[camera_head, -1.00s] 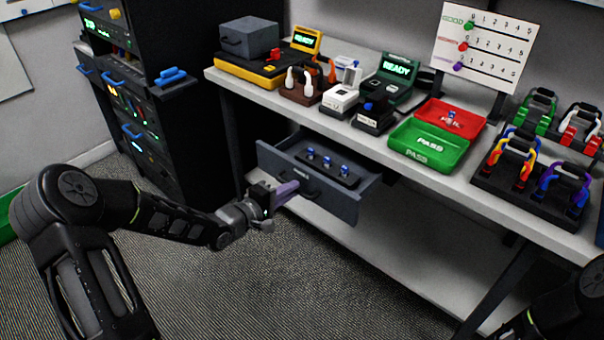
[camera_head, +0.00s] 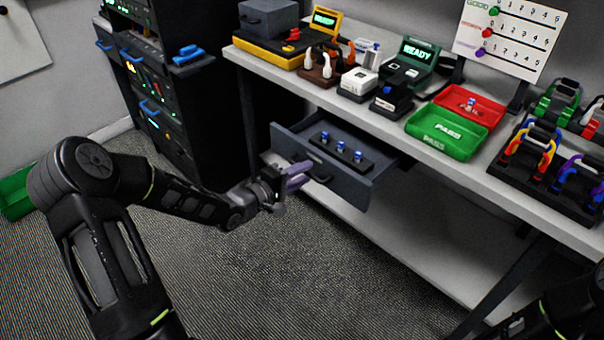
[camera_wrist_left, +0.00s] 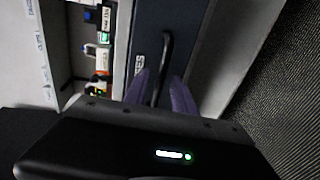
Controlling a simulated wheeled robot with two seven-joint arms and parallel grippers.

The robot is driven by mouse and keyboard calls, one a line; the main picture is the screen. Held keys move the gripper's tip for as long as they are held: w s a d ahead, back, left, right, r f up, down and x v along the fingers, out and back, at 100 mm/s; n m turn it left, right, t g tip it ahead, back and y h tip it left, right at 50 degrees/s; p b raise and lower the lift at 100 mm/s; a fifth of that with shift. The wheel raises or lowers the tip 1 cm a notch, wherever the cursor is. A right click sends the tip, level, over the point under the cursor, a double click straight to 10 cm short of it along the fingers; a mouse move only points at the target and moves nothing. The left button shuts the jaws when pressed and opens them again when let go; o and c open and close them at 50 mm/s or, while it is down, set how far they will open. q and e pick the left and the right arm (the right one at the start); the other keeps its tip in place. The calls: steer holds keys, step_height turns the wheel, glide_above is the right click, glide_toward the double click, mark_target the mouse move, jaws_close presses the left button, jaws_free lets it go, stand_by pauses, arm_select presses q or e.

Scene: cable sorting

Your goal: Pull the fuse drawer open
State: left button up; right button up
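The fuse drawer (camera_head: 345,185) is grey and hangs under the bench. It stands pulled out, with several blue-topped fuses (camera_head: 341,146) in a black holder inside. Its dark bar handle (camera_head: 321,179) is on the front. My left gripper (camera_head: 300,172) is at the handle. In the left wrist view, its purple fingers (camera_wrist_left: 161,85) lie on either side of the handle (camera_wrist_left: 166,55), with a visible gap between them, so it looks open around the bar. My right gripper is out of view; only part of that arm shows at the lower right.
The bench (camera_head: 420,155) above carries a green PASS tray (camera_head: 447,145), a red tray (camera_head: 485,103), cable racks (camera_head: 535,180) and testers. A dark cabinet (camera_head: 165,90) stands to the left. The carpet (camera_head: 300,265) before the bench is clear.

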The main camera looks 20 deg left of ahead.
arm_select(q)
steer(key=v, duration=0.8)
steer(key=shift+p, duration=0.4)
steer(key=shift+f, duration=0.1)
steer(key=s+a+f+m+g+y, duration=0.1)
steer(key=a+f+m+g+y, duration=0.15)
steer(key=f, duration=0.35)
steer(key=s+d+f+m+g+p, duration=0.25)
steer(key=s+d+f, duration=0.3)
steer(key=f, duration=0.35)
steer(key=s+d+f+m+g+p, duration=0.1)
steer(key=s+d+f+m+g, duration=0.2)
steer(key=s+d, duration=0.6)
steer(key=s+d+f+m+g+p, duration=0.1)
steer(key=s+d+f+m+g, duration=0.2)
steer(key=s+d, duration=0.7)
steer(key=g+h, duration=0.1)
steer(key=g, duration=0.1)
steer(key=shift+s+d+m+g+p, duration=0.25)
steer(key=shift+d+m+g+p, duration=0.05)
steer(key=shift+m+g+p, duration=0.1)
